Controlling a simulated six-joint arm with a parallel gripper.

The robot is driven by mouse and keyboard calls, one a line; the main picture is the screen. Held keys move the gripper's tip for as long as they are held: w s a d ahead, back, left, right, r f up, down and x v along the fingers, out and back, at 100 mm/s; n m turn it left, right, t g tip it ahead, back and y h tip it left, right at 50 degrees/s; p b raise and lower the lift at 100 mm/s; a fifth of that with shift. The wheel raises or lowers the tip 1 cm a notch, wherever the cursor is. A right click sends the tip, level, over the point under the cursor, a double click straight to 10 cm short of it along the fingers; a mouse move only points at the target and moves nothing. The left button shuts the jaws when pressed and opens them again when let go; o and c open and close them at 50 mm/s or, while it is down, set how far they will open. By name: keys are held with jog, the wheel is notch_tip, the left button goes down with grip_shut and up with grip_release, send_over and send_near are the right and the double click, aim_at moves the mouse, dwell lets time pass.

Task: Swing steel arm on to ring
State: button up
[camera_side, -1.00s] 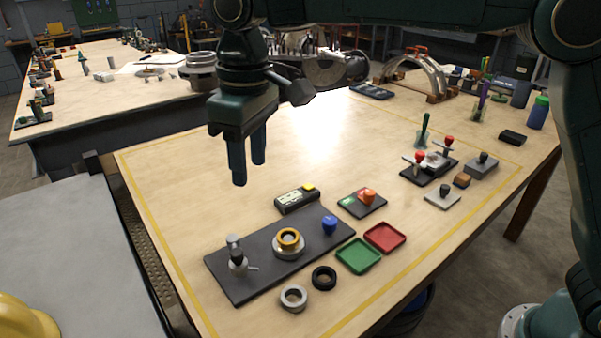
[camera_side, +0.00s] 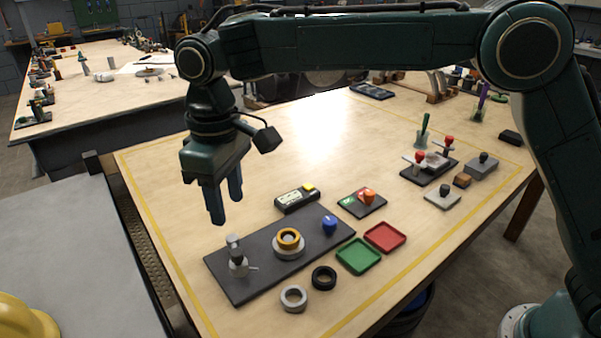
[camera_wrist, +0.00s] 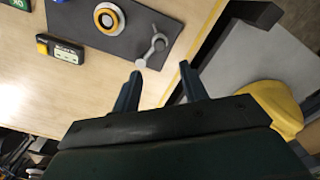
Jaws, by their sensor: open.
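The steel arm (camera_side: 237,258) stands on a post at the left end of a dark base plate (camera_side: 228,288). It also shows in the wrist view (camera_wrist: 153,46), as a grey lever with a round end pointing towards my fingers. The ring (camera_side: 289,238) is golden, on a pale round seat in the middle of the plate, and shows in the wrist view (camera_wrist: 108,18). The steel arm lies apart from the ring. My gripper (camera_side: 226,208) is open and empty, above and behind the steel arm. In the wrist view its two fingers (camera_wrist: 160,85) are spread wide.
A blue knob (camera_side: 329,225) stands at the plate's right end. A black box with a yellow button (camera_side: 297,199) sits behind the plate. Loose grey (camera_side: 293,298) and black (camera_side: 323,277) rings lie in front. Green (camera_side: 358,256) and red (camera_side: 385,237) trays stand right.

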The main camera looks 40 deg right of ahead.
aim_at(236, 252)
notch_tip(236, 252, down, 11)
jog(key=shift+r, duration=0.2)
dwell(0.3)
grip_shut()
